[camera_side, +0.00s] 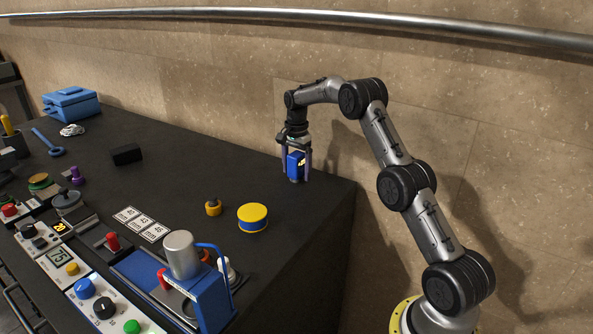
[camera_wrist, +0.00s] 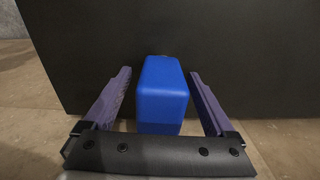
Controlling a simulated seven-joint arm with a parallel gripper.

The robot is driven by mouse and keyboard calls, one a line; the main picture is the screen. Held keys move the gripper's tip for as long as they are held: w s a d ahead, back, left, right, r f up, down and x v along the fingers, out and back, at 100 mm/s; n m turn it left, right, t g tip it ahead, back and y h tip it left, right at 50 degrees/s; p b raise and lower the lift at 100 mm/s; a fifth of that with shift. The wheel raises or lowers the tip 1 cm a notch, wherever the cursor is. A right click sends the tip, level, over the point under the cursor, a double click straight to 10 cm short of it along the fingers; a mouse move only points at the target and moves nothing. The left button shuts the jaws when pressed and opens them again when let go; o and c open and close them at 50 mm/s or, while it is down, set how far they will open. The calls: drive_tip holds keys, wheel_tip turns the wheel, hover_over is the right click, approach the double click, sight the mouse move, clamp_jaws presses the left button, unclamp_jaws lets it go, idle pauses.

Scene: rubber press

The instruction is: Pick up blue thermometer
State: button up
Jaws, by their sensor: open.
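The blue thermometer (camera_side: 295,168) is a small blue box with a yellow-lit display, at the back right of the dark table, near its edge. It appears upright; whether its base touches the table is hard to tell. My gripper (camera_side: 297,178) points down over it, with one purple finger on each side. In the wrist view the thermometer (camera_wrist: 161,92) lies between the two fingers of my gripper (camera_wrist: 158,74). A gap shows on both sides, so the gripper is open around it and not clamped. The thermometer's display is hidden in the wrist view.
A blue press (camera_side: 210,295) and control panels fill the front left. A black block (camera_side: 126,154) and a blue toolbox (camera_side: 71,104) lie farther left. The wall is close behind.

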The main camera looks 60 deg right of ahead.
drive_tip(key=shift+f, duration=0.1)
clamp_jaws()
idle(0.4)
